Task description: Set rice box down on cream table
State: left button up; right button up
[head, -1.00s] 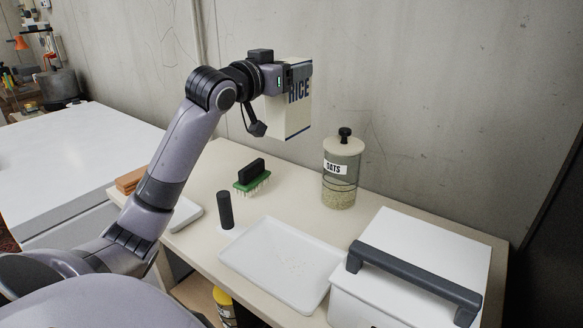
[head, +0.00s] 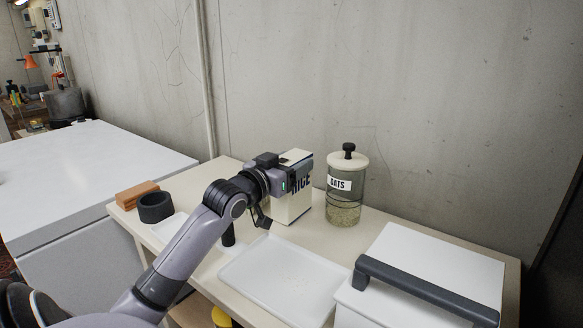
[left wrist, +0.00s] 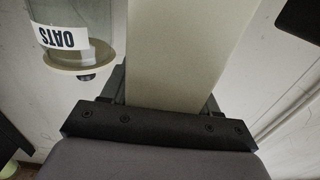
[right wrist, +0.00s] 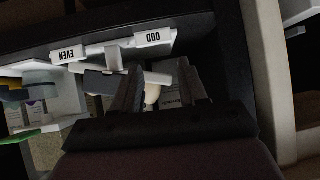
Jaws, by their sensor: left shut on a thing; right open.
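The rice box (head: 291,207) is a cream carton with dark "RICE" lettering. My left gripper (head: 300,178) is shut on its upper part, and the box is upright just left of the oats jar. Its lower end is at or very near the cream table (head: 345,240); I cannot tell whether it touches. In the left wrist view the box (left wrist: 180,55) fills the space between the fingers (left wrist: 165,95). My right gripper (right wrist: 160,85) is open in the right wrist view, away from the cream table.
The oats jar (head: 345,190) stands close right of the box. A white tray (head: 283,283) lies in front, with a white lidded bin (head: 425,270) at right. Labelled white bins (right wrist: 65,90) show in the right wrist view.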

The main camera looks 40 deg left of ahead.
pick_arm(q)
jog(key=shift+f, duration=0.2)
jog(key=o, duration=1.5)
jog(key=shift+r, duration=0.1)
jog(key=s+d, duration=0.1)
jog(key=s, duration=1.1)
jog(key=shift+d, duration=0.2)
